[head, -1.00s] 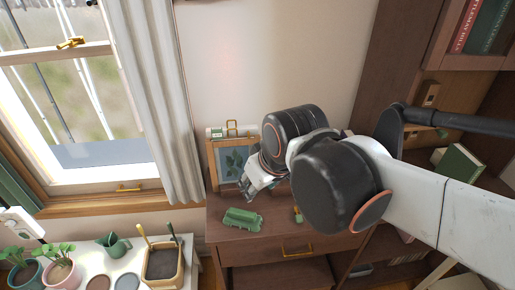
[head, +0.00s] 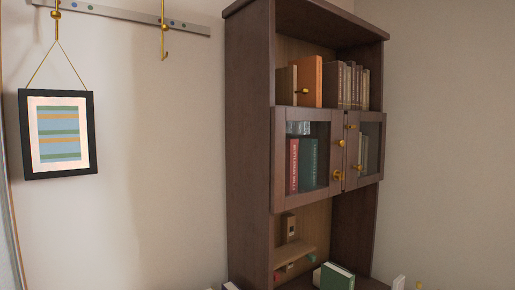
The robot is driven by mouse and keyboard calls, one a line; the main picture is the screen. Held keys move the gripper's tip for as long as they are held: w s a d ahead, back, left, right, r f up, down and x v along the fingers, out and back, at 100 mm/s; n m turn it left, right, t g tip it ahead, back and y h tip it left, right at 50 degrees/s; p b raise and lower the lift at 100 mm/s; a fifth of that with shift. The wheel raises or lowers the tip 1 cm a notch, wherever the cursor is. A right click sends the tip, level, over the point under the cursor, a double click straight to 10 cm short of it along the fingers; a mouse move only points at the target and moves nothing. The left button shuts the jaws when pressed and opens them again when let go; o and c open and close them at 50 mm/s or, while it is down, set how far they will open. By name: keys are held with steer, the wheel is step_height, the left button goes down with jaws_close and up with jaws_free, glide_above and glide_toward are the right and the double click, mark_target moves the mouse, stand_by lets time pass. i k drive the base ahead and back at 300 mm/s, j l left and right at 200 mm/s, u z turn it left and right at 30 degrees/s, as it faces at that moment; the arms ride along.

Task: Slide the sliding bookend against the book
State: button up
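Whether the panel touches the book is too small to tell. Several brown books (head: 353,86) stand further right on the same shelf. My gripper is not in view.
Below are two glass-fronted cabinet doors (head: 277,160) with gold knobs; red and green books show behind the left one. A framed striped picture (head: 58,133) hangs left.

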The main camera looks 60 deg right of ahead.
mark_target(285, 77)
steer(key=z, duration=1.9)
